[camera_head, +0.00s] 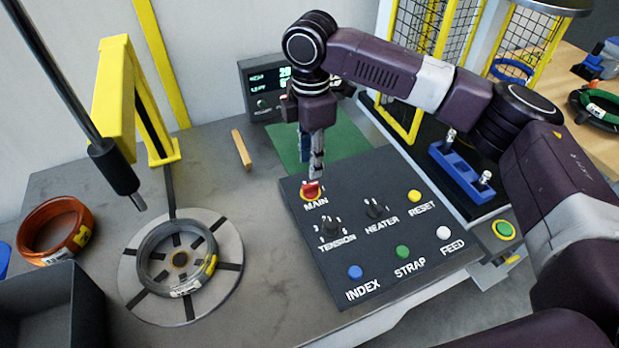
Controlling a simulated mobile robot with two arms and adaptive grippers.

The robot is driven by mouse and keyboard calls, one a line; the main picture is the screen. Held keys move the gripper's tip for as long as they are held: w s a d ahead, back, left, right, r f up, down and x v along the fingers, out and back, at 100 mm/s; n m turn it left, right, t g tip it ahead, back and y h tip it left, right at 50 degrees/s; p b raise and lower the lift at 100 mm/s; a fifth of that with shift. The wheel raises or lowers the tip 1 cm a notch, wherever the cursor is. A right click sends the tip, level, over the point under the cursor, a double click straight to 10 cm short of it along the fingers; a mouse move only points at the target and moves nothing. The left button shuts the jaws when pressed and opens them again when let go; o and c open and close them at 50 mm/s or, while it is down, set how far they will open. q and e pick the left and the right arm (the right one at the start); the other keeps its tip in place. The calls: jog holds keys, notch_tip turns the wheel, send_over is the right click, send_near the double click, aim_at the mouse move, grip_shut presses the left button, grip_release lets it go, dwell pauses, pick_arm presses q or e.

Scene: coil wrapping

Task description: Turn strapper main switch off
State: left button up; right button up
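The control panel (386,283) is a dark slanted plate with labelled knobs and buttons. The main switch (311,191) is a small red knob with a yellow surround at the panel's upper left, above the label MAIN. My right gripper (316,172) points down right over the red knob, its fingertips at or just above it. The fingers look close together and partly overlap from this angle, so I cannot tell whether they touch or grip the knob. My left gripper is not in view.
TENSION (331,229) and HEATER (376,209) knobs and several coloured buttons sit close by on the panel. A grey coil (152,279) lies on the round turntable (226,262) at left. A yellow strapping arch (112,85) and a display box (262,90) stand behind.

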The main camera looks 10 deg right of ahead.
aim_at(311, 185)
notch_tip(311, 185, down, 7)
jog(key=shift+p, duration=0.5)
jog(key=shift+c, duration=0.6)
grip_shut()
